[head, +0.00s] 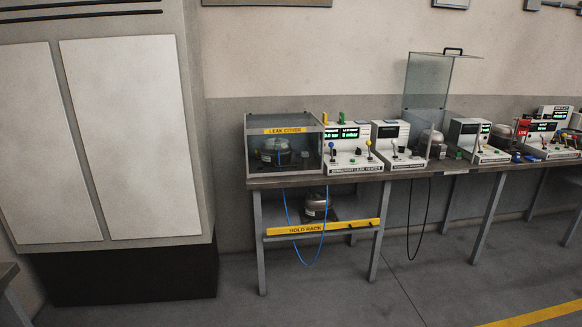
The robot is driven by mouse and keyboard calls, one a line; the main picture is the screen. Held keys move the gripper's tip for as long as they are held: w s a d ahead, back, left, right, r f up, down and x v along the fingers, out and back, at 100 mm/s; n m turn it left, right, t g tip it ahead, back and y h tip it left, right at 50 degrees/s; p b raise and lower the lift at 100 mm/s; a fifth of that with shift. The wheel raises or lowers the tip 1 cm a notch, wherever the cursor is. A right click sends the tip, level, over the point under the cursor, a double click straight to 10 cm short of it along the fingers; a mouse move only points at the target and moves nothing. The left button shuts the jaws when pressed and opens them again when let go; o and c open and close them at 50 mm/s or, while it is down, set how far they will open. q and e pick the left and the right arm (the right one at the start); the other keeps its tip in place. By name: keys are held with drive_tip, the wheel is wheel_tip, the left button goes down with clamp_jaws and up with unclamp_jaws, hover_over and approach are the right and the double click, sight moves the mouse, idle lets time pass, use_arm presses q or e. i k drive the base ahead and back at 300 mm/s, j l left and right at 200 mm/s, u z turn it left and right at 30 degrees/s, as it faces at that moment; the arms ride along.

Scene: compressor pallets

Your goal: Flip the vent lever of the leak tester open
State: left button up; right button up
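The leak tester (352,149) is a white console with a green display, standing on the workbench in the middle of the head view. Left of the console is a clear box with a yellow label (283,130), with a compressor (276,151) inside. Neither of my grippers is in view.
The bench (300,181) runs right with more consoles and an open clear cover (428,90). A yellow-fronted hold rack (318,229) with a compressor sits below; a blue hose hangs there. A large cabinet (130,140) stands left. Floor in front is clear.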

sight(369, 143)
drive_tip(key=i+j+z, duration=0.1)
drive_tip(key=i+z, duration=0.2)
drive_tip(key=i, duration=0.15)
drive_tip(key=i+j+z, duration=0.3)
drive_tip(key=i, duration=0.15)
drive_tip(key=i+j+z, duration=0.25)
drive_tip(key=i, duration=0.15)
drive_tip(key=i+l+u, duration=0.45)
drive_tip(key=i+l, duration=0.3)
drive_tip(key=i, duration=0.3)
drive_tip(key=i+l+u, duration=0.45)
drive_tip(key=i+l, duration=0.45)
drive_tip(key=l, duration=0.15)
